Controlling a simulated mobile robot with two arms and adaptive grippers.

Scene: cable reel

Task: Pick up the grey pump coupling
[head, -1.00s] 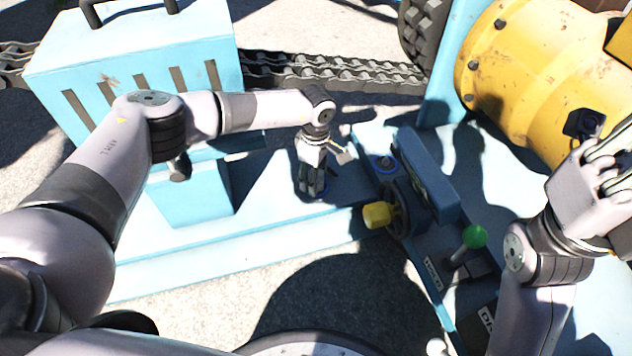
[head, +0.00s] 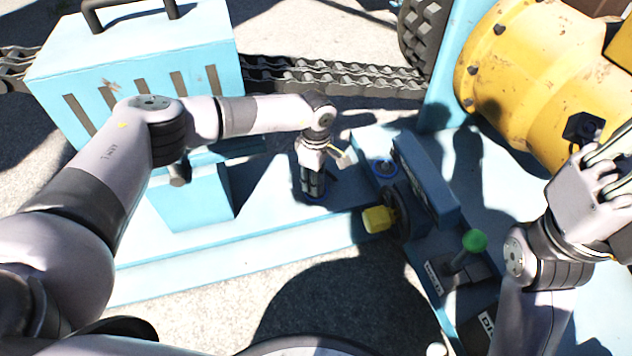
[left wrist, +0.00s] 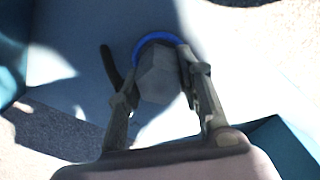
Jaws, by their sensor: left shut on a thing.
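The grey pump coupling (left wrist: 158,80) shows in the left wrist view as a grey, many-sided block with a blue ring (left wrist: 150,39) around its far end. My left gripper (left wrist: 160,78) is shut on it, one finger on each side. In the head view my left gripper (head: 313,188) points straight down at the light blue deck, and its fingers hide most of the coupling.
A blue control panel (head: 428,178) with a yellow knob (head: 378,219) and a green-topped lever (head: 474,241) stands right of my left gripper. A light blue slotted box (head: 135,65) is left. A chain (head: 335,78) runs behind; a yellow drum (head: 530,75) is at upper right.

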